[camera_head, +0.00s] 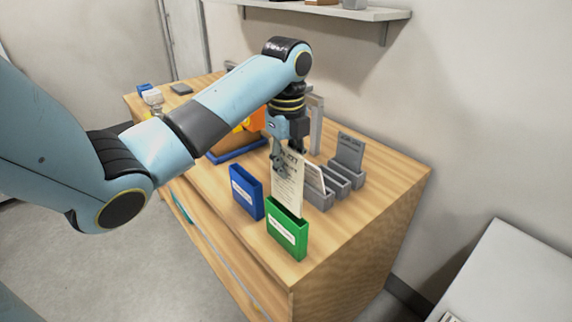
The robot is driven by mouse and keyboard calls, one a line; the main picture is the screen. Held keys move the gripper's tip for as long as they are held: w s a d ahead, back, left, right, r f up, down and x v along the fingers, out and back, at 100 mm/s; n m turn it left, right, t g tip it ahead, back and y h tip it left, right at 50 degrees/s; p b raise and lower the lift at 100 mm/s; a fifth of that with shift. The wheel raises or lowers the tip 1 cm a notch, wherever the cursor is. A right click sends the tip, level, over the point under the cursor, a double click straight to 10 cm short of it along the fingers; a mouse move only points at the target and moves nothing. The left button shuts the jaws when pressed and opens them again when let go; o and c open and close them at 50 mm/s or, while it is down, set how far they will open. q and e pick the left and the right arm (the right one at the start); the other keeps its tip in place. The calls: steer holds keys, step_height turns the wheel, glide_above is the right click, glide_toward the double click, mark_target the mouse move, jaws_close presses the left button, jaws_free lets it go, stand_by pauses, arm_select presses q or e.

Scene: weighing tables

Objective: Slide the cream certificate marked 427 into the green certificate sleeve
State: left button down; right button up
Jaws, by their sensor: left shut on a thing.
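The cream certificate (288,186) is upright, its printed face towards me; its number is too small to read surely. My left gripper (281,160) is shut on its upper part from above. The green certificate sleeve (287,232) stands near the table's front right corner, with a white label on its front. The certificate's lower edge is at the sleeve's open top, towards its back; I cannot tell whether it is inside or just behind. My right gripper is not in view.
A blue sleeve (245,191) stands left of the green one. A grey slotted rack (338,180) behind holds a grey card (348,152) and a white card (316,178). An orange object in a blue tray (240,152) is further back. The wooden table's (375,215) right side is clear.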

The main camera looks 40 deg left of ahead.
mark_target(286, 206)
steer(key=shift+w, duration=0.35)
arm_select(q)
steer(key=shift+f, duration=0.2)
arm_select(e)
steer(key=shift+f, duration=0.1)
arm_select(q)
steer(key=shift+f+b, duration=0.5)
steer(key=shift+f, duration=0.5)
steer(key=shift+f+b, duration=1.7)
steer(key=shift+f, duration=2.2)
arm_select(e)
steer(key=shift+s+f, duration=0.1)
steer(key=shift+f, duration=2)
arm_select(q)
steer(key=c, duration=1.4)
jaws_free()
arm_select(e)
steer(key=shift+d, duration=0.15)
